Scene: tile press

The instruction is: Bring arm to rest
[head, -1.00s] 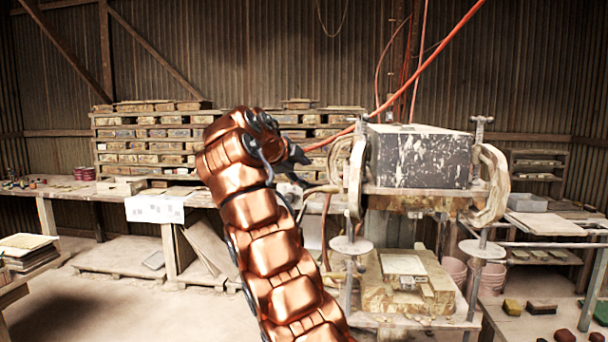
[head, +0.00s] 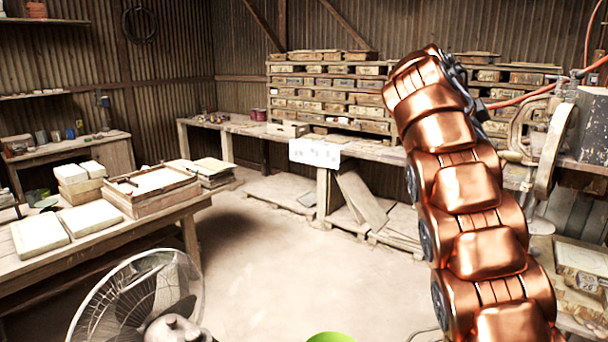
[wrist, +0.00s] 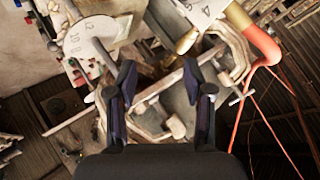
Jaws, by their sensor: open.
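My copper-coloured segmented arm rises on the right side of the head view, with its far end beside the shelving. My gripper (wrist: 158,95) shows in the wrist view with its two dark fingers spread apart and nothing between them. Beyond the fingers are pale metal parts of the tile press (wrist: 235,50), apart from or near the fingers; I cannot tell the gap. In the head view the tile press (head: 590,125) is at the right edge, partly cut off and partly behind my arm. My fingertips are hidden in the head view.
A wooden table (head: 150,222) with tiles and a framed tray (head: 150,188) stands at the left. A fan (head: 140,300) is at the front. Shelving (head: 325,90) and a long bench (head: 250,128) line the back wall. The floor (head: 260,255) between is clear. An orange hose (head: 525,97) crosses at the right.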

